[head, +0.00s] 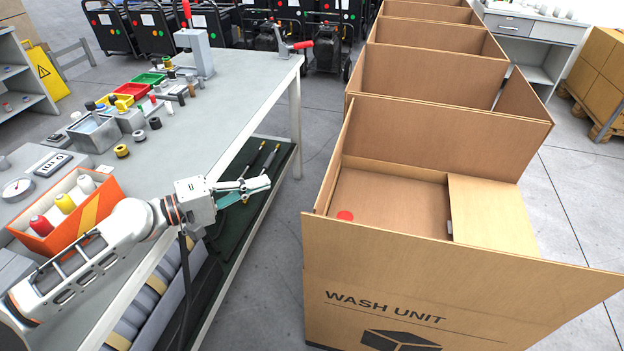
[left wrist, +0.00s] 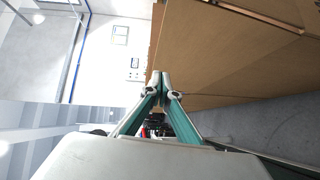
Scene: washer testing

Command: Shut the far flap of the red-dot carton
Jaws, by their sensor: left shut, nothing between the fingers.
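The red-dot carton (head: 375,265) is the nearest brown box, marked WASH UNIT, with a red dot (head: 345,216) on a cardboard surface inside its rim. Its far flap (head: 440,140) stands up at the back. The left side panel stands up, seen nearly edge-on. A lighter panel (head: 490,215) lies flat at the right. My left gripper (head: 266,186) is shut and empty, left of the carton and apart from it, beyond the bench edge. In the left wrist view its fingertips (left wrist: 160,82) meet, with brown cardboard (left wrist: 235,55) beyond. My right gripper is not in view.
More open cartons (head: 430,75) stand in a row behind. The grey workbench (head: 225,110) on the left holds an orange bin (head: 85,228), coloured trays and small parts, with a dark shelf below. Bare floor shows between bench and cartons.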

